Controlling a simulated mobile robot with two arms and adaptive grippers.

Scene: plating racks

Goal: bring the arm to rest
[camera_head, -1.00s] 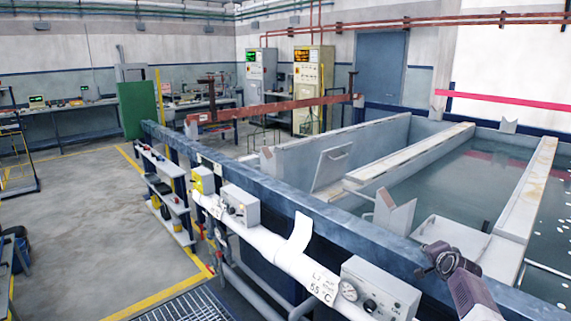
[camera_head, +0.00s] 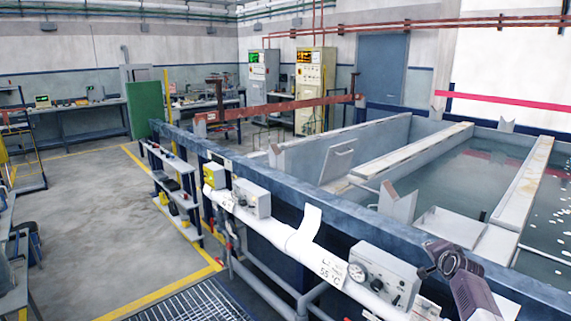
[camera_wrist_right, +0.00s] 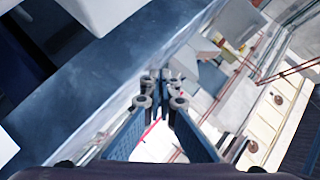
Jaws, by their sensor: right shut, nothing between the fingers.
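My right arm reaches in from the bottom right of the head view, in front of the blue tank rail (camera_head: 345,213). My right gripper (camera_head: 432,262) is small and dark there, in front of the rail and the grey tank edge. In the right wrist view its two fingers (camera_wrist_right: 163,80) are drawn together at the middle, with nothing visible between them. The blue rail fills much of that view's left side, beside the fingers; the gap between them is hard to judge. My left gripper is not in view.
Tanks of liquid (camera_head: 435,181) lie beyond the rail. A white pipe (camera_head: 275,232) and a grey gauge box (camera_head: 384,275) run along its near side. A green board (camera_head: 145,109) stands at the far left. The concrete floor (camera_head: 110,225) at left is largely clear.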

